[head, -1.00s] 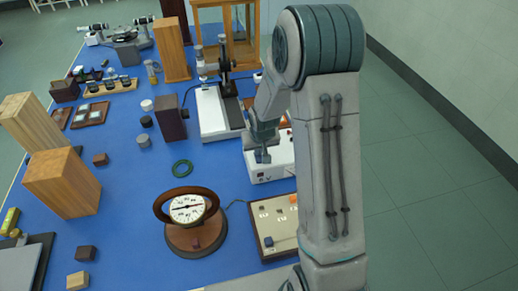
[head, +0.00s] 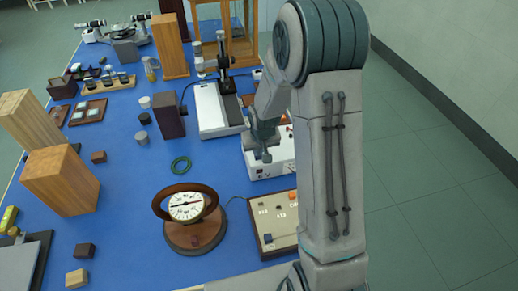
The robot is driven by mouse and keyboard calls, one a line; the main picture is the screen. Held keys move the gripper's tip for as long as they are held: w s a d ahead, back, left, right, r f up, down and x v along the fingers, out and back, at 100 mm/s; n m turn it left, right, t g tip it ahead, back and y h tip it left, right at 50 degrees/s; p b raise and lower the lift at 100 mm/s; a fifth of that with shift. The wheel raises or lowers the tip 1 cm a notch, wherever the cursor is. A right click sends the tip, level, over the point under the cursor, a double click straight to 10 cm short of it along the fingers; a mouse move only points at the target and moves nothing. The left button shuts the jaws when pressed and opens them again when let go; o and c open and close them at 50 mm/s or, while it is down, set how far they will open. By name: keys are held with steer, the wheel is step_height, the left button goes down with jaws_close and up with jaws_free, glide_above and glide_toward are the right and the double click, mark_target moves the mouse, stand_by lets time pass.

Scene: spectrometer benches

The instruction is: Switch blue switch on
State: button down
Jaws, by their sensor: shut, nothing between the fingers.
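A beige switch panel (head: 262,215) with a dark edge lies on the blue table, left of my arm. A small blue switch (head: 268,238) sits near its front left; its lever position is too small to tell. An orange part shows near the panel's back right, and my arm hides the right side. My gripper (head: 266,156) is shut and empty, pointing down at the white box (head: 262,172) behind the panel. It is apart from the blue switch. I cannot tell whether it touches the box.
A round dial instrument (head: 187,207) on a wooden base stands left of the panel. A white-based instrument (head: 216,110) stands farther back. The floor right of the table is clear.

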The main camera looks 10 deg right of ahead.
mark_target(260, 158)
steer(key=p+v, duration=0.1)
steer(key=v, duration=0.1)
steer(key=p+v, duration=0.1)
steer(key=v, duration=0.1)
steer(key=shift+w+r+p, duration=0.2)
steer(key=shift+w+p, duration=0.1)
steer(key=b+v, duration=0.2)
steer(key=v, duration=0.7)
steer(key=shift+s+r, duration=0.25)
steer(key=shift+s, duration=0.25)
steer(key=shift+w, duration=0.1)
steer(key=shift+w+a+r+t+b, duration=0.2)
steer(key=shift+w+t+b, duration=0.2)
steer(key=shift+w+b, duration=0.3)
steer(key=shift+s+d, duration=0.1)
steer(key=shift+f, duration=0.1)
